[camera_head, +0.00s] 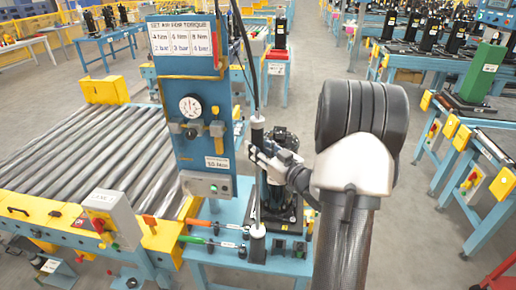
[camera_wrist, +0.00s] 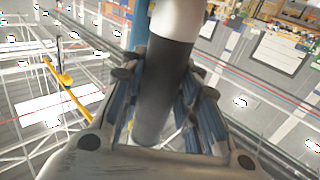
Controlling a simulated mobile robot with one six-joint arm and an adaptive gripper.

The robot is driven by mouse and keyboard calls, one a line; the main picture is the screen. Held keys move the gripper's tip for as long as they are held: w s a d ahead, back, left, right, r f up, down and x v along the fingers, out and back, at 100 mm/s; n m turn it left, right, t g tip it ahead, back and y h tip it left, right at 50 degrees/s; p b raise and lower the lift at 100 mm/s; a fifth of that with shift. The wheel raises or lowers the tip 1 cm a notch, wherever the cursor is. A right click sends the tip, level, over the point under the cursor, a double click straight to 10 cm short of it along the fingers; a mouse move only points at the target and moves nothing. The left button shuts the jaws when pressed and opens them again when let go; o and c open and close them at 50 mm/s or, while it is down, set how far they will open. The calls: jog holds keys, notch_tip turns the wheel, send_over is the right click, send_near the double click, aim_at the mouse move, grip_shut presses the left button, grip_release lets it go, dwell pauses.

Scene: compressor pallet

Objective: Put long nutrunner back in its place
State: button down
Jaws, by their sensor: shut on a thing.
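The long nutrunner (camera_head: 257,133) is a slim upright tool, black with a white collar, in front of the blue panel's right edge. A cable runs up from its top. My gripper (camera_head: 262,153) is shut around its upper body from the right. In the wrist view my gripper (camera_wrist: 163,100) has its fingers on both sides of the nutrunner's dark cylinder (camera_wrist: 165,85), with a white part above. The lower end drops toward a white piece and black block (camera_head: 257,246) on the blue bench. I cannot tell whether it is seated there or only in front of it.
A black compressor (camera_head: 283,195) stands close behind and right of the nutrunner. The blue panel (camera_head: 190,90) with a gauge stands left. A roller conveyor (camera_head: 85,150) fills the left.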

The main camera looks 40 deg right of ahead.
jog(key=shift+f+b, duration=0.4)
jog(key=shift+b, duration=0.1)
jog(key=c, duration=1.4)
grip_release()
jog(key=shift+o, duration=1.4)
jog(key=shift+f, duration=0.25)
jog(key=s, duration=1.2)
jog(key=shift+a+r, duration=0.15)
jog(key=shift+r, duration=0.05)
